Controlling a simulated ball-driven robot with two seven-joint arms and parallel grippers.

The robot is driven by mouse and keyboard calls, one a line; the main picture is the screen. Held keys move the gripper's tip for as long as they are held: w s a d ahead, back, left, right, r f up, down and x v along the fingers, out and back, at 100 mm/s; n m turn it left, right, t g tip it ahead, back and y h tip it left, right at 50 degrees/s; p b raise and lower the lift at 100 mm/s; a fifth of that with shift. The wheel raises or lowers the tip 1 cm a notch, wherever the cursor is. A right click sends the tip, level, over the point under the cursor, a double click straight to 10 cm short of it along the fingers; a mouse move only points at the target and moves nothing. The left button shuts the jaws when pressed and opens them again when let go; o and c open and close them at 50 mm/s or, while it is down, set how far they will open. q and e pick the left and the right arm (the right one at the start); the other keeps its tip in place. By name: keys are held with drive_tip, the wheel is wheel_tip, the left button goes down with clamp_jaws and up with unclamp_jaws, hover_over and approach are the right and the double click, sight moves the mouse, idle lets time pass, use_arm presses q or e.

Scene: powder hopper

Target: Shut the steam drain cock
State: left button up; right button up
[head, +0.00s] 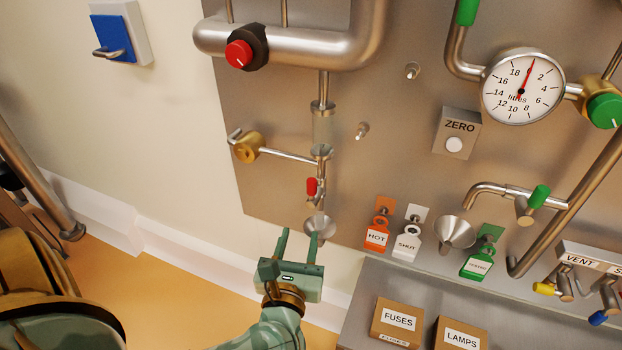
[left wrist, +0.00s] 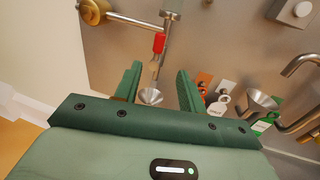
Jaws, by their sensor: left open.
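A small drain cock with a red handle (head: 312,187) sits on the thin vertical pipe below a sight glass (head: 322,127). Its red handle hangs roughly along the pipe. The handle also shows in the left wrist view (left wrist: 159,42), above the space between my fingers. A small metal funnel (head: 320,227) is below the cock. My left gripper (head: 298,240) is open and empty, its fingers pointing up toward the panel, lower than the red handle and apart from it. In the left wrist view the funnel (left wrist: 151,96) shows between the fingers. My right gripper is out of view.
A brass valve (head: 247,147) is on a side pipe left of the cock. A red knob (head: 239,54) is on the thick pipe above. HOT (head: 377,238) and SHUT (head: 405,245) tags hang to the right. Fuses (head: 397,321) and lamps (head: 460,337) boxes stand below.

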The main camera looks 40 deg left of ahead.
sight(311, 189)
use_arm(q)
drive_tip(key=b+x, duration=0.2)
drive_tip(key=x, duration=1.4)
drive_tip(key=shift+a+f, duration=0.15)
drive_tip(key=shift+a, duration=0.05)
drive_tip(key=shift+w, duration=0.15)
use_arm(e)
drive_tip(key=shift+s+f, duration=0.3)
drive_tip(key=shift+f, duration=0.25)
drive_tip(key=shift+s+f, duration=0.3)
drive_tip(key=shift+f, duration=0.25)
use_arm(q)
clamp_jaws()
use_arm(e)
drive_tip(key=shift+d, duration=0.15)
